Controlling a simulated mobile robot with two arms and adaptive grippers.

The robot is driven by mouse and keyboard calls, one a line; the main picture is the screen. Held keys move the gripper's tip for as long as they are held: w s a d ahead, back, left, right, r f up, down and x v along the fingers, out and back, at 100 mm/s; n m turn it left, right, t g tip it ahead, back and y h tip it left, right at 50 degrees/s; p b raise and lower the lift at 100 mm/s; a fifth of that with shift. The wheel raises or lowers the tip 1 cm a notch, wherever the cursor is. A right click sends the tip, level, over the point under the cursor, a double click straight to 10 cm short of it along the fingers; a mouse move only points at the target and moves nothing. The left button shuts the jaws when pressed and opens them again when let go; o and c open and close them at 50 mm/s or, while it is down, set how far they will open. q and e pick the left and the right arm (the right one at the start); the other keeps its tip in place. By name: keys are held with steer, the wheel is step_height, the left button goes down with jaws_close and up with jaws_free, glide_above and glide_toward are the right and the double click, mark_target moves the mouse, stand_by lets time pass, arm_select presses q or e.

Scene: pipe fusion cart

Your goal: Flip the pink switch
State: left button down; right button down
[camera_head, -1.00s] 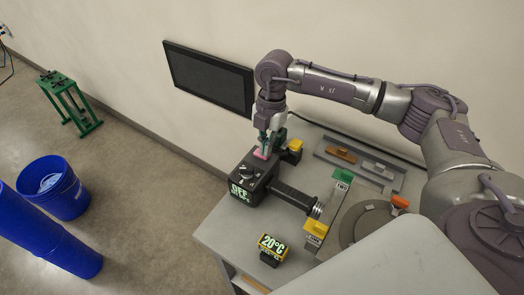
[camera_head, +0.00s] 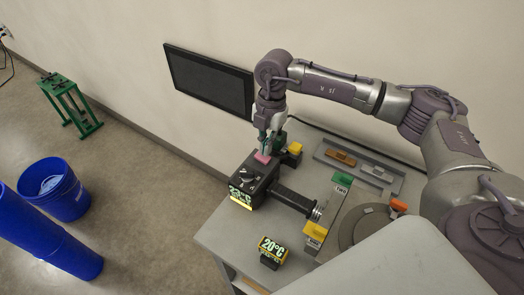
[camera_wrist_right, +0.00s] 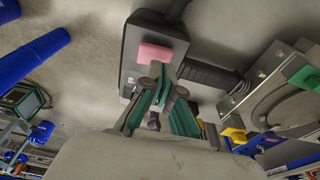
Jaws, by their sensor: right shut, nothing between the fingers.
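The pink switch (camera_head: 261,158) sits on top of the black heater box (camera_head: 247,190) at the cart's far left corner. The box's front display reads about 23°C. My right gripper (camera_head: 266,150) is shut and empty, pointing down at the switch. In the right wrist view the switch (camera_wrist_right: 154,52) shows just beyond the closed fingertips (camera_wrist_right: 158,68); they are touching it or very close, I cannot tell which. The left gripper is not in view.
A yellow 20°C display (camera_head: 272,248) stands on the grey cart (camera_head: 225,235). A black handle (camera_head: 293,198) extends from the box. A tray with an orange and a grey piece (camera_head: 350,160) lies behind. A dark wall screen (camera_head: 210,78) is behind left. Blue bins (camera_head: 60,195) stand on the floor.

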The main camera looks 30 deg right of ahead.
mark_target(266, 158)
steer(key=shift+r+p, duration=1.45)
steer(key=shift+r, duration=1.05)
steer(key=shift+f, duration=0.1)
